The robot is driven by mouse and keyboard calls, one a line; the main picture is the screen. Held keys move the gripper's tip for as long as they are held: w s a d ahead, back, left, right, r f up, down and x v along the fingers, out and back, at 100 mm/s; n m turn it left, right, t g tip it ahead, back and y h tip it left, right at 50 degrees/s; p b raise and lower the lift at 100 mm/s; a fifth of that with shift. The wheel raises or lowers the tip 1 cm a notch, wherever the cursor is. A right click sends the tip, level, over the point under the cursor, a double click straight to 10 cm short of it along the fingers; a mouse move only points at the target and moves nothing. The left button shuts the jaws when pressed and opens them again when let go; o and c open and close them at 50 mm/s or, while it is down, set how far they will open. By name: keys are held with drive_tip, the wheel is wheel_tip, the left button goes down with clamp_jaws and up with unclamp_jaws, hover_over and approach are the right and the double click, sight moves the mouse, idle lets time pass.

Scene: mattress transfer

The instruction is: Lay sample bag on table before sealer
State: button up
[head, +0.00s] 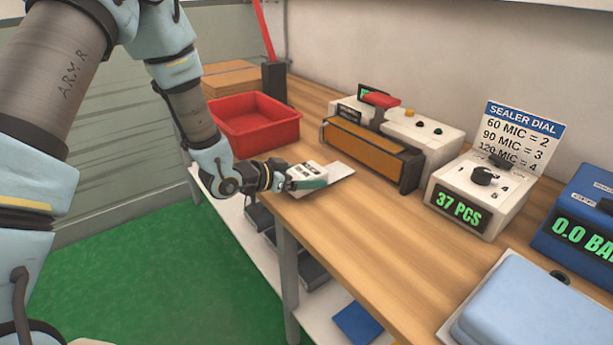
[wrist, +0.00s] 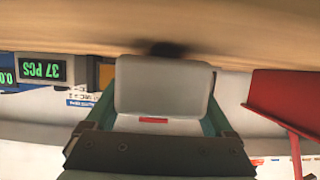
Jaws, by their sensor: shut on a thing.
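The sample bag (head: 340,173) is a flat pale grey-white piece low over the wooden table (head: 360,225), near its front edge. My gripper (head: 310,182) is shut on it, with green fingers at its left end. I cannot tell whether the bag touches the table. The sealer (head: 437,132) stands behind and to the right of the bag, white with a brown front pad and a red-topped lever.
A red tray (head: 255,143) stands to the left, behind my gripper. A dial box reading 37 PCS (head: 458,205), a dial card (head: 522,138), a blue box reading 0.0 (head: 580,235) and a light blue pad (head: 520,305) are to the right. Bare wood lies before the sealer.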

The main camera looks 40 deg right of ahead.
drive_tip(key=shift+f+b, duration=0.35)
drive_tip(key=shift+f, duration=0.1)
drive_tip(key=o, duration=1.2)
drive_tip(key=b+v, duration=0.2)
drive_tip(key=v, duration=0.9)
drive_tip(key=shift+d, duration=0.1)
drive_tip(key=w+a+n+t+y, duration=0.7)
drive_tip(key=w+a, duration=0.7)
drive_tip(key=a, duration=0.4)
drive_tip(key=s+a+r+n+g+y+p, duration=0.1)
drive_tip(key=a+n+y, duration=0.1)
drive_tip(key=a, duration=0.4)
drive_tip(key=a+r+n+y, duration=0.2)
drive_tip(key=a+n+y, duration=0.1)
drive_tip(key=a, duration=0.3)
drive_tip(key=s+a+n+g, duration=0.1)
drive_tip(key=s+a, duration=0.2)
drive_tip(key=s+a+r+n+g+y, duration=0.1)
drive_tip(key=s+a+n, duration=0.1)
drive_tip(key=s+a, duration=0.1)
drive_tip(key=s+a+r+n+g, duration=0.1)
drive_tip(key=s+a+n, duration=0.1)
drive_tip(key=s+a, duration=0.1)
drive_tip(key=shift+s+g, duration=0.3)
drive_tip(key=shift+s, duration=0.05)
